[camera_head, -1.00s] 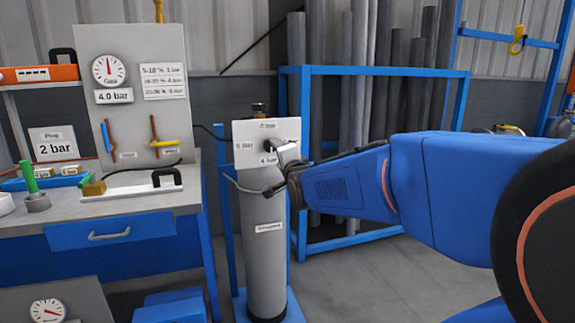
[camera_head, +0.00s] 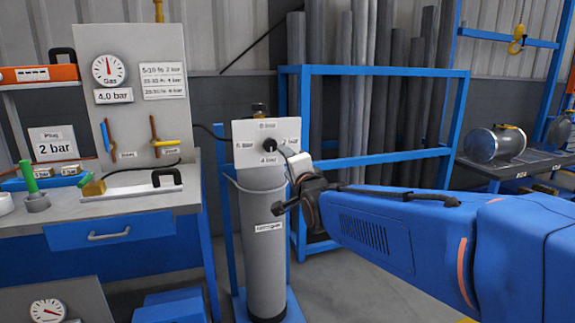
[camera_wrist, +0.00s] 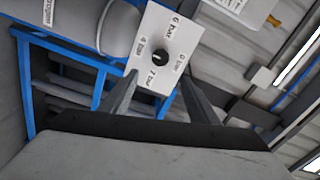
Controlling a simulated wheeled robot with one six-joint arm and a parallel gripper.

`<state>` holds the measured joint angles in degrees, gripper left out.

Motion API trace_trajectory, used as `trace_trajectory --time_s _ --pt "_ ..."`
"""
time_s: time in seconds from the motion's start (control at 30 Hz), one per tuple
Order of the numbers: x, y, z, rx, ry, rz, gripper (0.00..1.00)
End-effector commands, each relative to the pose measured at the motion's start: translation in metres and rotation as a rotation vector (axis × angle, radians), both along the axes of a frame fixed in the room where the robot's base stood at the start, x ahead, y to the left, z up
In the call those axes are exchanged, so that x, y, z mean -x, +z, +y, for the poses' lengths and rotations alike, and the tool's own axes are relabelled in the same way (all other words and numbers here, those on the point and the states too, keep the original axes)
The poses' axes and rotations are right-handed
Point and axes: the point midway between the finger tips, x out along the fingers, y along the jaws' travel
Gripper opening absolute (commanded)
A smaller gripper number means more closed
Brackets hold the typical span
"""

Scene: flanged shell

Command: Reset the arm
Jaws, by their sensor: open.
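My gripper (camera_head: 290,155) is in front of the nitrogen cylinder (camera_head: 263,270), close to the white dial plate (camera_head: 245,133) at its top. In the wrist view its two fingers (camera_wrist: 150,97) stand apart with nothing held between them. The black knob (camera_wrist: 160,57) on the plate shows beyond the fingertips, apart from them. The plate carries several bar labels around the knob. In the head view the fingers end just right of the knob (camera_head: 269,144) and cover part of the plate. My arm reaches in from the lower right.
A workbench (camera_head: 120,215) with a gauge panel (camera_head: 150,100) stands at the left. A blue rack (camera_head: 375,160) of grey pipes is behind my arm. A shelf with a metal tank (camera_head: 495,146) is at the right. Grey floor lies open below.

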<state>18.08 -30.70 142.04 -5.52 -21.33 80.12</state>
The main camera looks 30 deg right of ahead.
Motion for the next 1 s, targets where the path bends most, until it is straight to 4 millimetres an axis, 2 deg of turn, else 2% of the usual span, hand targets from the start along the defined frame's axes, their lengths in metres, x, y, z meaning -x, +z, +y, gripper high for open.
trace_trajectory --time_s 0.37,0.47,0.57,0.77,0.87,1.0 --pt "0.0 0.0 0.0 0.002 0.001 0.002 0.55" --pt "0.002 -0.006 0.004 0.024 0.006 0.036 0.55" --pt "0.008 -0.024 0.015 0.088 0.026 0.134 0.55" --pt "0.039 -0.084 0.05 0.321 0.148 0.458 0.55" --pt "0.064 -0.115 0.069 0.451 0.248 0.619 0.55" --pt "0.106 -0.153 0.094 0.633 0.426 0.821 0.55"
